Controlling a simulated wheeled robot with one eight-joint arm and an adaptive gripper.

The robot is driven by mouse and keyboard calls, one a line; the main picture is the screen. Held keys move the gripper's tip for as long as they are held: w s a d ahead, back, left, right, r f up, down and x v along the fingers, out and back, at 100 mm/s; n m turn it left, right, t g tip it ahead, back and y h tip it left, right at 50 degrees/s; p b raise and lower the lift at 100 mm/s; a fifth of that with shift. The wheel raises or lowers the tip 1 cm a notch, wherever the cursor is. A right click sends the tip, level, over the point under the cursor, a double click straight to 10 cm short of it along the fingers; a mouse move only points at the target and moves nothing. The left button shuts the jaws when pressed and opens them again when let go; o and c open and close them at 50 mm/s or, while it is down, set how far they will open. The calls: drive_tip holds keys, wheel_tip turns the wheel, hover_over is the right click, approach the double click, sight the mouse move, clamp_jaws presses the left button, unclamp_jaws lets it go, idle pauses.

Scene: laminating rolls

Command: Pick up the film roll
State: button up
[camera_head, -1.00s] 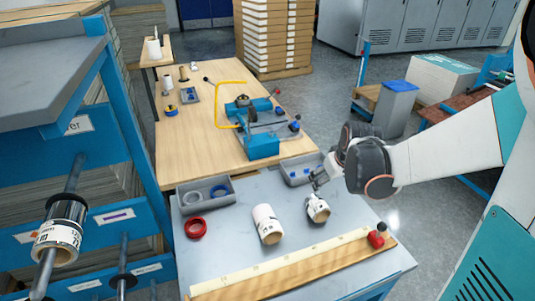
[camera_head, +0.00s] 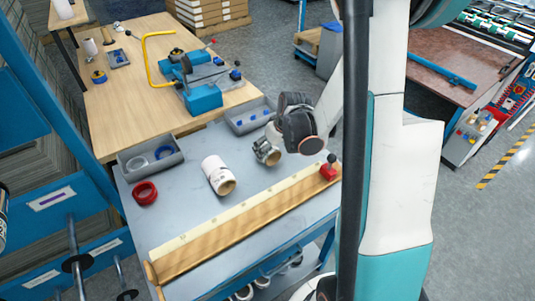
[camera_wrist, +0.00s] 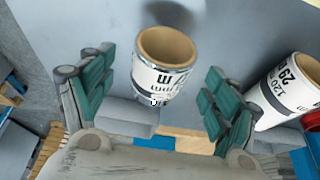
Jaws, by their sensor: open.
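In the wrist view a film roll (camera_wrist: 160,82), white with black print and a brown core, sits between the two green-padded fingers of my open gripper (camera_wrist: 160,75). A gap shows between the roll and the pads on both sides. In the head view my gripper (camera_head: 266,151) is down at this roll, at the right of the grey table top (camera_head: 195,215); the fingers and roll overlap there and are hard to tell apart. A second, larger white roll (camera_head: 217,176) lies to the left; it also shows at the right of the wrist view (camera_wrist: 288,92).
A red ring (camera_head: 145,193) lies left of the rolls. Two grey trays (camera_head: 152,155) (camera_head: 249,116) stand at the table's back edge. A wooden straightedge (camera_head: 240,226) with a red knob (camera_head: 328,170) runs along the front. A wooden bench (camera_head: 130,115) with a blue tool adjoins behind.

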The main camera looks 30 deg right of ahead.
sight(273, 156)
drive_tip(key=b+x, duration=0.1)
drive_tip(key=x, duration=0.1)
drive_tip(key=w+b+x, duration=0.1)
drive_tip(key=x, duration=0.2)
drive_tip(key=shift+b, duration=0.3)
drive_tip(key=shift+a+r, duration=0.1)
drive_tip(key=shift+r, duration=0.05)
drive_tip(key=c, duration=1.3)
